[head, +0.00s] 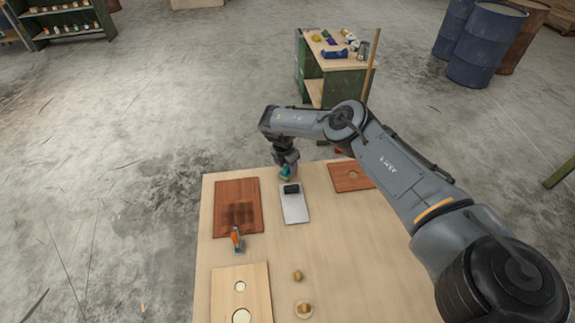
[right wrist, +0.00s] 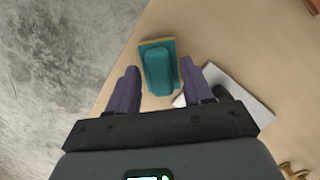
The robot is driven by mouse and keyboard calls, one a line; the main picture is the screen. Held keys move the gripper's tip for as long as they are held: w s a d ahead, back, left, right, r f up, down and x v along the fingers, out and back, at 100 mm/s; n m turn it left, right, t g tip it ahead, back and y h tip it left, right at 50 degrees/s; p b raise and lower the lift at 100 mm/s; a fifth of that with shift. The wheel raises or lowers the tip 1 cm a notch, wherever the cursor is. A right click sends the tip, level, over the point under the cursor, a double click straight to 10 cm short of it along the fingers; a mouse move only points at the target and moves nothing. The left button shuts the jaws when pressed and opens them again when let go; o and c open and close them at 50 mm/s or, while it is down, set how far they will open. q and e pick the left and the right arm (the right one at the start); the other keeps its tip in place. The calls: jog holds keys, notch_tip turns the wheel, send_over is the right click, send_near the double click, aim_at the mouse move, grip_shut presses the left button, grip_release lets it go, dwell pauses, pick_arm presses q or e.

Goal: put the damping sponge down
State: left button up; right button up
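The damping sponge is a teal block with a raised handle and a yellow edge, seen in the right wrist view (right wrist: 160,68). In the head view a small part of the sponge (head: 286,173) shows at the table's far edge, below my right gripper (head: 287,160). In the right wrist view the two purple fingers of my right gripper (right wrist: 160,88) stand apart, one on each side of the handle, with narrow gaps showing. The sponge appears to be at the tabletop, though its contact is hard to make out. My left gripper is not in view.
A light grey plate (head: 294,209) with a dark block (head: 291,188) lies just nearer than the sponge. Reddish-brown boards (head: 238,195) (head: 350,177) lie either side. An orange-handled tool (head: 237,240) and a pale holed board (head: 258,290) are nearer. The table's (head: 340,265) middle right is bare.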

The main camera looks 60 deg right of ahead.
aim_at(284, 170)
jog(key=shift+r, duration=0.2)
jog(key=shift+r, duration=0.2)
notch_tip(284, 170, up, 11)
jog(key=a+p, duration=0.2)
jog(key=shift+a+r, duration=0.2)
jog(key=shift+w, duration=0.15)
dwell(0.4)
